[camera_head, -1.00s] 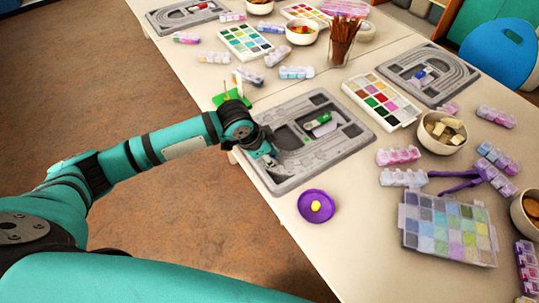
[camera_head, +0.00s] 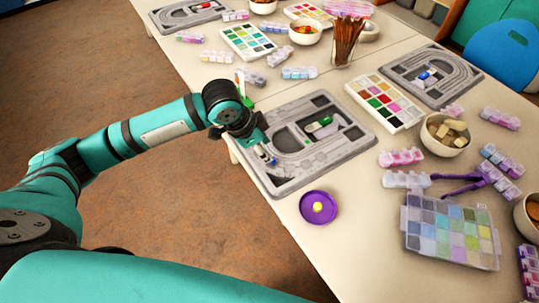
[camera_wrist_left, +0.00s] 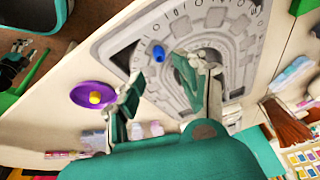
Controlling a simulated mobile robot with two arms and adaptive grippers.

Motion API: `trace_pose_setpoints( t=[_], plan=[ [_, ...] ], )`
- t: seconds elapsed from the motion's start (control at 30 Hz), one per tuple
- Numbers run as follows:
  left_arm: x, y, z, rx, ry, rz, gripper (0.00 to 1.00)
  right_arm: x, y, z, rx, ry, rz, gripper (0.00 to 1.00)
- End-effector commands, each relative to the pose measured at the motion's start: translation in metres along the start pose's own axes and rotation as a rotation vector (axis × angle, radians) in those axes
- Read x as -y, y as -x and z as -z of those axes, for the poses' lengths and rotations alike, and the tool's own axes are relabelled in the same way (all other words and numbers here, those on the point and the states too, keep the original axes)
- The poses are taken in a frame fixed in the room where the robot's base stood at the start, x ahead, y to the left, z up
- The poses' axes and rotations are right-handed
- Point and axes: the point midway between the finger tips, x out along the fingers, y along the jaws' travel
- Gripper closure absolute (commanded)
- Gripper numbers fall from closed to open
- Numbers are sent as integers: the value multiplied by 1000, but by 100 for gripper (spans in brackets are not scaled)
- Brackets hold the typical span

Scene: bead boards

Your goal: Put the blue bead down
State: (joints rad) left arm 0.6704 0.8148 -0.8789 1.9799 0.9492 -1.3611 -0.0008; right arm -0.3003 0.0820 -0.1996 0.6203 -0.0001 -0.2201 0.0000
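The blue bead (camera_wrist_left: 158,53) lies on the grey bead board (camera_wrist_left: 118,24) in the left wrist view, near the board's edge. My left gripper (camera_wrist_left: 168,84) is open, its two fingers apart with the bead showing beyond the gap, touching neither finger as far as I can see. In the head view my left gripper (camera_head: 266,154) is low over the near left part of the grey board (camera_head: 352,147). A small blue spot shows at its fingertips there, too small to tell clearly. My right gripper is in neither view.
A purple dish (camera_head: 331,214) with a yellow bead stands on the table just in front of the board. A green piece (camera_head: 318,125) lies in the board. A clear bead box (camera_head: 450,230), bowls and several small bead cases crowd the right side.

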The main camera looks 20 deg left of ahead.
Motion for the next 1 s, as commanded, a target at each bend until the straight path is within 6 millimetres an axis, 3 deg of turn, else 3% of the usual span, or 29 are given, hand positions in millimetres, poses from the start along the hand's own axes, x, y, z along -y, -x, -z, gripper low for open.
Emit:
trace_pose_setpoints(
  t=[0.1, 0.3, 1.0],
  plan=[
    [1, 26, 1, -3, 0, 3, 61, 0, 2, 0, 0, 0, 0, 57],
    [1, 52, 1, -3, 1, 2, 61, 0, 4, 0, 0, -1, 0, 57],
    [0, 57, 1, -4, 1, 1, 61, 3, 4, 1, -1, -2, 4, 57]
  ],
)
